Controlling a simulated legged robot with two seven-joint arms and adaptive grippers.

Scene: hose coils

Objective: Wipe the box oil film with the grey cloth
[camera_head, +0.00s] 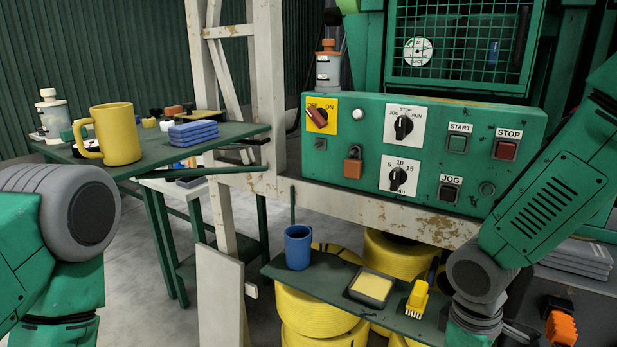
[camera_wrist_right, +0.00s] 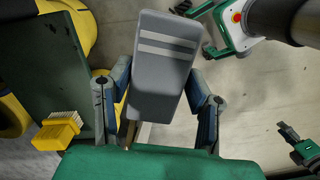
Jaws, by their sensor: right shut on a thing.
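The grey cloth (camera_wrist_right: 158,92), a folded pad with two pale stripes, is between the fingers of my right gripper (camera_wrist_right: 161,76) in the right wrist view. The gripper is shut on it and holds it above the floor. In the head view my right forearm runs down past the right end of the green control box (camera_head: 440,150), and its gripper is out of the picture. The box front has switches, buttons and dark specks; I cannot clearly make out an oil film. My left arm shows at the left edge, but its gripper is out of view.
A shelf below the box carries a blue mug (camera_head: 298,247), a tray with a yellow pad (camera_head: 371,286) and a yellow brush (camera_head: 417,299). Yellow hose coils (camera_head: 310,312) stand beneath. A side table at left holds a yellow mug (camera_head: 117,134) and blue folded cloth (camera_head: 193,132).

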